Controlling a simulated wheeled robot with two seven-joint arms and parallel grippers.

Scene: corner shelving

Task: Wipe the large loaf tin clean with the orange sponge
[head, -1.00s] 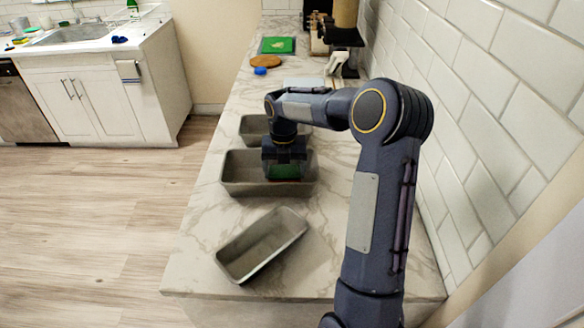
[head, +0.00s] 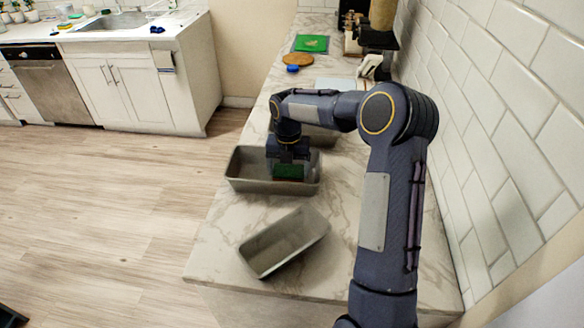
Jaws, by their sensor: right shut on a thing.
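A large grey loaf tin (head: 245,182) stands on the marble counter, the middle one of three tins. My right gripper (head: 288,163) reaches down into its right half. It is shut on a sponge (head: 289,173) that shows a green layer with a reddish-orange strip below. The sponge is low inside the tin; the near wall hides its underside, so I cannot tell whether it touches the tin. My left gripper is not in view.
A loaf tin (head: 285,242) lies angled near the counter's front edge; another (head: 322,138) is partly hidden behind my arm. A wooden board (head: 297,59), blue item (head: 292,69) and green mat (head: 311,44) lie farther back. The tiled wall (head: 500,150) bounds the right.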

